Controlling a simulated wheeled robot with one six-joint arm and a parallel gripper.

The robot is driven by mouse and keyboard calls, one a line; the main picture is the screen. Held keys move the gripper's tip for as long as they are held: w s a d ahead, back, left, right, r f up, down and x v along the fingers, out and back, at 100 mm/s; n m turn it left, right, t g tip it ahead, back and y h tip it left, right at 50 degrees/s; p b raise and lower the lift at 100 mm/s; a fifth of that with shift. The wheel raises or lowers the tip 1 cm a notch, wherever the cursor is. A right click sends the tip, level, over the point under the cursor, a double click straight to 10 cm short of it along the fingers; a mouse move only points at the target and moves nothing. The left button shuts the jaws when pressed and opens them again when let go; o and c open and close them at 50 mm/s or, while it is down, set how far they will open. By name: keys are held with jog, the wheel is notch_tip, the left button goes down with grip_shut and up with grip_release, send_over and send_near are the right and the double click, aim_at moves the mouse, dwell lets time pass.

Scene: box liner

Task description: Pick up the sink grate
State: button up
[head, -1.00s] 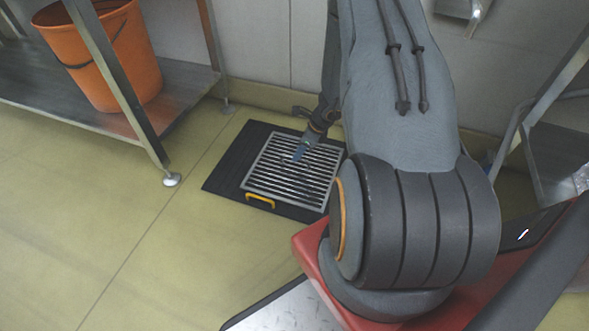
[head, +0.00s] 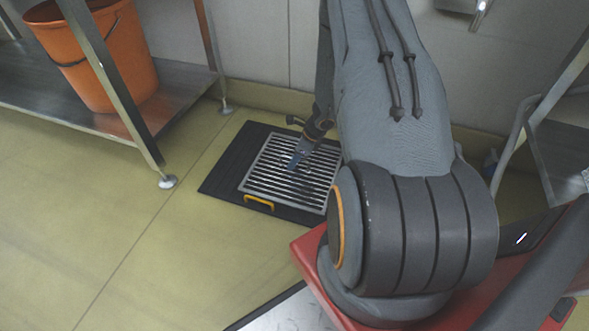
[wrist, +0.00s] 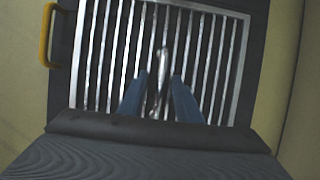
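The sink grate (head: 270,185) is a square metal frame with parallel bars, lying flat on a black mat (head: 222,178) on the floor. It also fills the upper part of the wrist view (wrist: 238,60). A yellow handle (head: 258,202) shows at the near edge of the grate and at the upper left of the wrist view (wrist: 45,38). My gripper (head: 294,165) is over the grate, pointing down. In the wrist view its two blue fingers (wrist: 158,88) are apart. A blurred bright piece shows between them; I cannot tell whether they touch it.
A metal shelf unit with an orange bucket (head: 98,55) stands at the left, one foot (head: 167,181) on the floor near the mat. A wall runs behind the grate. A metal rack (head: 560,150) stands at the right. The yellow floor at the left front is clear.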

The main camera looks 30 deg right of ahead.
jog(key=shift+f, duration=0.1)
dwell(0.3)
grip_shut()
dwell(1.3)
